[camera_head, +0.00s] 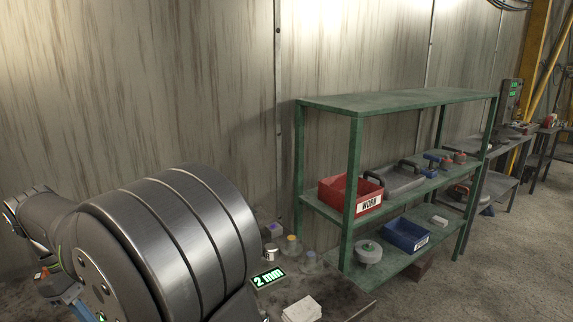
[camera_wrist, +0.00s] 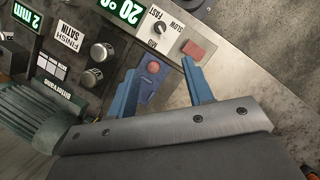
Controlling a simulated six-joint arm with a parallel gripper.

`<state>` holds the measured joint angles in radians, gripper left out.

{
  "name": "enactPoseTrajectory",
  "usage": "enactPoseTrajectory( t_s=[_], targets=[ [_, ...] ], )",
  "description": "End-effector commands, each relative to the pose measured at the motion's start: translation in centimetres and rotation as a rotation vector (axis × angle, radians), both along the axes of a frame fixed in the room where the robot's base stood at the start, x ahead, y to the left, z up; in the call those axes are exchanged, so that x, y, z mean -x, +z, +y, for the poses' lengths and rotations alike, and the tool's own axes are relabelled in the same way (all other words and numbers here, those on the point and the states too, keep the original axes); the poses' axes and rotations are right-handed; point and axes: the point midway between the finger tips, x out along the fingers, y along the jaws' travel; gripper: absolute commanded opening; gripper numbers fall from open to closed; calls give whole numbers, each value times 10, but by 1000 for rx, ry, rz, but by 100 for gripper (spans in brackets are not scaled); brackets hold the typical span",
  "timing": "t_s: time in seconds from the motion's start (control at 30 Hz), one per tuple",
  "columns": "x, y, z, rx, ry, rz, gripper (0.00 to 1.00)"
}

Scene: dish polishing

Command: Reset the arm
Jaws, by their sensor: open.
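In the wrist view my gripper (camera_wrist: 159,66) is open, with its two blue fingers apart and nothing held between them. Its fingers are over a control panel (camera_wrist: 75,18) that appears upside down. A red square piece (camera_wrist: 194,50) lies close to the right fingertip. I cannot tell whether either finger touches the panel. In the head view my arm (camera_head: 165,235) fills the lower left, and its large grey joint hides much of the bench.
In the head view, a "2 mm" display (camera_head: 268,278) and a white block (camera_head: 302,310) sit on the bench. A green shelf (camera_head: 400,100) holds a red bin (camera_head: 345,195) and a blue bin (camera_head: 405,235).

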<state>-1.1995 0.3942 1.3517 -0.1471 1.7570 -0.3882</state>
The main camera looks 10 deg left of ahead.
Motion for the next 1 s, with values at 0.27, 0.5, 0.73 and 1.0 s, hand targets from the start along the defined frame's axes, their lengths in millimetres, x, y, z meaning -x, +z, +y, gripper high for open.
enactPoseTrajectory(
  t_s=[0.27, 0.5, 0.73, 1.0],
  targets=[
    [0, -50, -22, 7, -2, 2, 47],
    [0, -94, -40, 8, -2, 2, 47],
    [-1, -137, -58, 7, -3, 2, 47],
    [-4, -163, -68, 3, -143, 2, 47]
  ],
)
